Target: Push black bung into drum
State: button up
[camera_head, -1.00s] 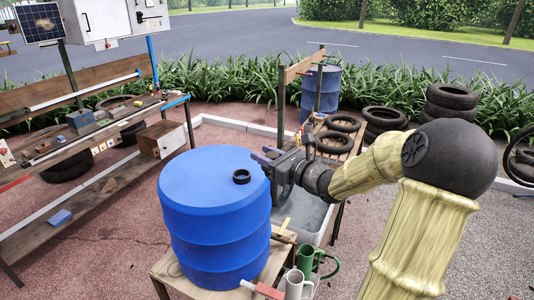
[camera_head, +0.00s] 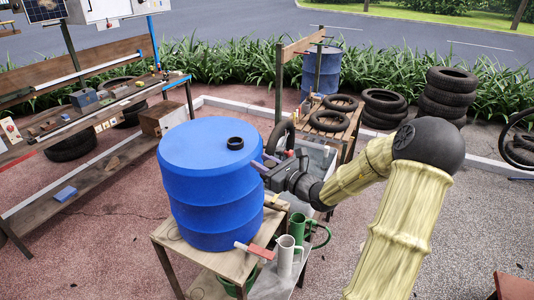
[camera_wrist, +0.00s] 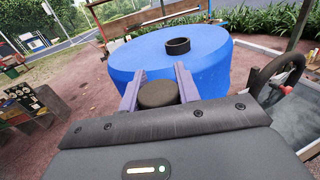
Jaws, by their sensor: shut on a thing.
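The blue drum (camera_head: 205,180) stands upright on a small wooden table. A black ring-shaped collar (camera_head: 235,143) rises from its top, and its opening shows in the wrist view (camera_wrist: 177,46). My gripper (camera_head: 264,166) is at the right side of the drum, near its top rim and apart from the collar. In the wrist view, its two purple fingers (camera_wrist: 159,88) are shut on the round black bung (camera_wrist: 158,94). The bung is on the near side of the drum there, with the collar beyond it and slightly right. In the head view I cannot make out the bung.
The drum's table (camera_head: 232,262) also holds a red-handled tool (camera_head: 255,250). A white jug (camera_head: 288,256) and a green jug (camera_head: 313,233) stand close below my arm. A grey water tub (camera_head: 318,158) lies behind the gripper. A workbench (camera_head: 100,120) is at left.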

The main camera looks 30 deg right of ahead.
jog(key=s+a+f+m+t+h+b, duration=0.1)
jog(key=a+f+h, duration=0.15)
jog(key=f, duration=0.85)
jog(key=a+f+m+h+b, duration=0.1)
jog(key=a+f, duration=0.3)
jog(key=f, duration=0.7)
jog(key=s+a+f+m+h, duration=0.1)
jog(key=s+a+f, duration=0.2)
jog(key=f, duration=0.4)
jog(key=s+a+f+m+h, duration=0.1)
jog(key=s+a+f, duration=0.3)
jog(key=f, duration=0.4)
jog(key=shift+s+a+f+h+b, duration=0.15)
jog(key=shift+s+a+h+b, duration=0.1)
jog(key=shift+a+h+b, duration=0.15)
